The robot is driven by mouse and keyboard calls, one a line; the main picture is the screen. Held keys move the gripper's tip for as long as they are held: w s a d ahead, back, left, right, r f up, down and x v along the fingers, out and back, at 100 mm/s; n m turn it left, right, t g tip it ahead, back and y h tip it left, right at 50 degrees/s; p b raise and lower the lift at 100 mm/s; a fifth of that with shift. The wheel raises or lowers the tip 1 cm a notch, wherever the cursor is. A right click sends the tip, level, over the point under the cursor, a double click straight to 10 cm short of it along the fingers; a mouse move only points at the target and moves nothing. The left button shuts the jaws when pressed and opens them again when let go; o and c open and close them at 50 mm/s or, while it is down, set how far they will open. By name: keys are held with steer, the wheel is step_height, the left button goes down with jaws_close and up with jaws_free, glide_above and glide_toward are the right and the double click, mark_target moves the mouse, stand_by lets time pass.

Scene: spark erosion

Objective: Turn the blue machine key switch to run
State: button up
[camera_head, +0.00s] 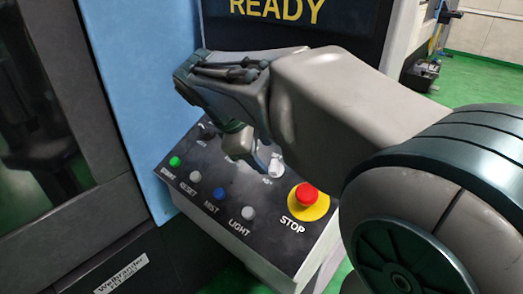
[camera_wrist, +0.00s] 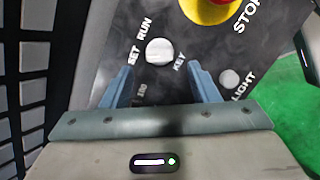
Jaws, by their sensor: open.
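The key switch is a round, pale knob (camera_wrist: 158,52) on the dark sloping panel, beside the words SET, RUN and KEY in the wrist view. Which word it points to cannot be told. In the head view a pale part of it (camera_head: 276,168) shows just right of my gripper (camera_head: 252,158). In the wrist view my gripper (camera_wrist: 162,74) is open, with one blue finger on each side of the panel area just below the knob. The knob lies just beyond and between the fingertips; contact is not visible. The blue machine (camera_head: 145,75) stands behind the panel.
A red STOP button (camera_head: 306,194) on a yellow base is close right of the knob. A screen (camera_head: 285,35) reads READY. Green floor (camera_head: 490,80) is at right.

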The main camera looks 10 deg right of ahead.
mark_target(273, 165)
steer(key=shift+x, duration=2.65)
steer(key=c, duration=1)
